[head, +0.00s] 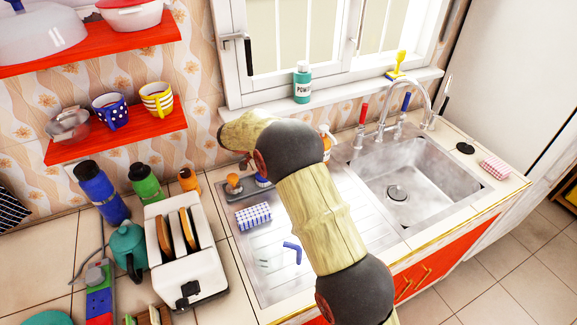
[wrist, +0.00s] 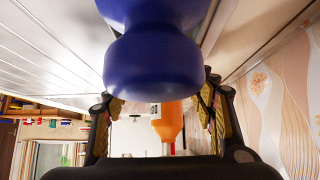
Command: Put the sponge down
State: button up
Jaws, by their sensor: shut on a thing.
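In the wrist view my gripper (wrist: 160,97) has its fingers on either side of a smooth blue rounded object (wrist: 152,65) and is shut on it. This looks like the blue piece (head: 263,181) below my arm's end in the head view. Whether it is the sponge's handle I cannot tell. A blue-and-white checked sponge (head: 254,216) lies on the steel drainboard (head: 275,283), apart from my gripper. A pink checked sponge (head: 495,167) lies right of the sink. My arm hides most of the gripper in the head view.
An orange-topped brush (head: 234,183) stands in a small tray. An orange bottle (wrist: 167,126) shows beyond my fingers. The toaster (head: 186,255) and bottles stand left. The sink basin (head: 410,185) is empty, with a tap (head: 412,88) behind.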

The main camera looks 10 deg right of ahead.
jog(key=shift+r, duration=0.1)
jog(key=o, duration=1)
jog(key=shift+c, duration=0.2)
jog(key=shift+o, duration=0.2)
